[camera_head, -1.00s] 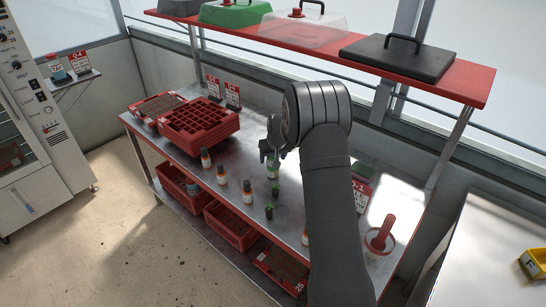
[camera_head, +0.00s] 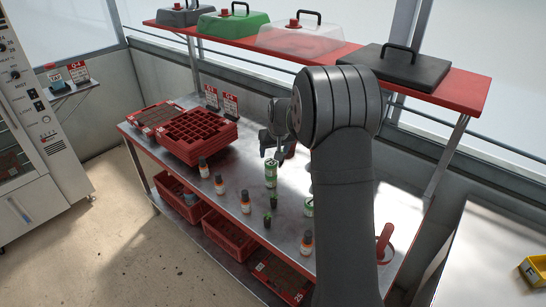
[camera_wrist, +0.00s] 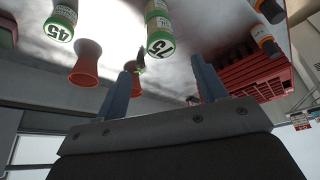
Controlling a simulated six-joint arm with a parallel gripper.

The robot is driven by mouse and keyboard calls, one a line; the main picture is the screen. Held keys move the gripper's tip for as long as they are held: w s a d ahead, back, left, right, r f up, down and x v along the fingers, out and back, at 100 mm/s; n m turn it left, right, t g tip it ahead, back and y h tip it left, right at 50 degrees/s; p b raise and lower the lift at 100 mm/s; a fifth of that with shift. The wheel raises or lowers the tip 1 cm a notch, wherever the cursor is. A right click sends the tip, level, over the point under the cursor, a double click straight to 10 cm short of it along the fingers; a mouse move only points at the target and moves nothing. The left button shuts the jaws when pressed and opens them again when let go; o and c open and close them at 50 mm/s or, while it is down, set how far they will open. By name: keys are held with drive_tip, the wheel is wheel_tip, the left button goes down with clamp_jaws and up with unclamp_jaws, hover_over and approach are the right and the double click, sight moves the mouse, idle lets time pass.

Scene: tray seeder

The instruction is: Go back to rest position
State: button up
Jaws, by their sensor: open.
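My gripper (camera_head: 272,143) is above the metal table (camera_head: 226,185), its fingers pointing down in the head view. In the wrist view its two fingers (camera_wrist: 165,88) stand apart with nothing held between them. A green-and-white container (camera_head: 271,174) stands on the table just below it; in the wrist view a container marked 75 (camera_wrist: 160,38) shows beyond the fingers. Another, marked 45 (camera_wrist: 60,24), is to its left. My arm hides part of the table's right side.
Stacked red seed trays (camera_head: 198,137) stand on the table's left. Several small bottles (camera_head: 220,184) line the front edge. A red shelf (camera_head: 462,88) with covers, including a black one (camera_head: 398,67), runs above the back. Red crates (camera_head: 229,234) sit below.

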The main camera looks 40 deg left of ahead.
sight(271, 162)
drive_tip(key=shift+s+d+r, duration=0.1)
drive_tip(key=shift+d+r, duration=0.05)
drive_tip(key=shift+r, duration=0.25)
drive_tip(key=x, duration=1.2)
drive_tip(key=shift+f, duration=0.35)
drive_tip(key=shift+r, duration=1.4)
